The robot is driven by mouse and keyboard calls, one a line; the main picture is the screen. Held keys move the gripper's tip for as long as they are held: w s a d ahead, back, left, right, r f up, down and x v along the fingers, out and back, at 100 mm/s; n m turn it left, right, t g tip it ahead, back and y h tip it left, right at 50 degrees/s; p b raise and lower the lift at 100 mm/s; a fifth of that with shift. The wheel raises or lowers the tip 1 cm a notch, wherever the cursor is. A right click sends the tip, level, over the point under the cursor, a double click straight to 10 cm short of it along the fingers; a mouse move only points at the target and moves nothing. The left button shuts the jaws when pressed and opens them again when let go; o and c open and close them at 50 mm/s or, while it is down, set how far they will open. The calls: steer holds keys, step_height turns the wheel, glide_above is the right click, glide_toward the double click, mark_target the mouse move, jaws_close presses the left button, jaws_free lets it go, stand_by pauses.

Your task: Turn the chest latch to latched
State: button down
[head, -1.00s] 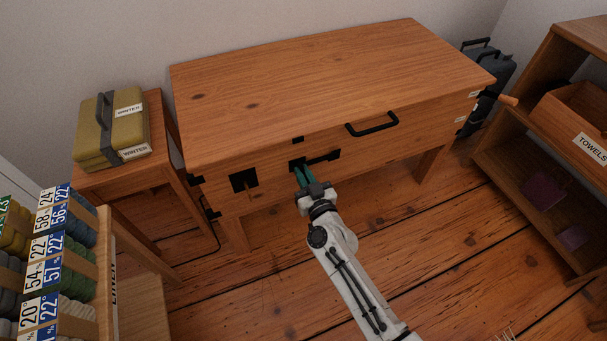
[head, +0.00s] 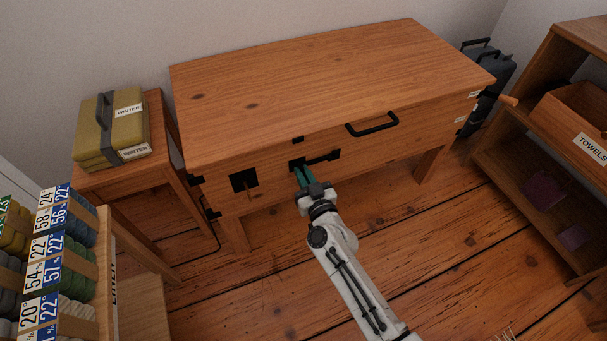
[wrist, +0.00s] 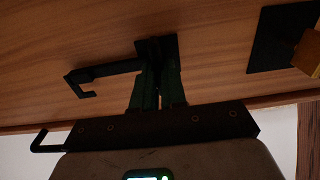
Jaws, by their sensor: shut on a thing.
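The wooden chest (head: 320,90) stands against the wall with its lid down. On its front is a black latch (head: 322,158), a plate with an arm that reaches out to the right in the head view. In the wrist view the latch arm (wrist: 108,69) reaches to the left and ends in a hook. My gripper (head: 301,175), with green fingers, is at the plate end of the latch. In the wrist view my gripper (wrist: 157,85) is shut on the latch near its plate, and the fingers hide part of it.
A black plate with a wooden peg (head: 244,181) is left of the latch. A black handle (head: 372,125) is on the chest's upper front. A side table with a yellow case (head: 112,130) stands left, shelves (head: 545,150) right.

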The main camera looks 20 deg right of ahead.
steer(key=shift+r+n+p, duration=0.1)
steer(key=shift+n+p, duration=0.2)
steer(key=shift+n, duration=0.1)
steer(key=n+p, duration=0.2)
steer(key=n, duration=0.3)
steer(key=n+p, duration=0.2)
steer(key=n, duration=0.4)
steer(key=f+n+p, duration=0.1)
steer(key=n+p, duration=0.1)
steer(key=n, duration=0.3)
steer(key=shift+a+n, duration=0.3)
steer(key=shift+a, duration=0.05)
steer(key=shift+p, duration=0.3)
stand_by(0.4)
steer(key=c, duration=1.2)
jaws_free()
steer(key=shift+r, duration=0.1)
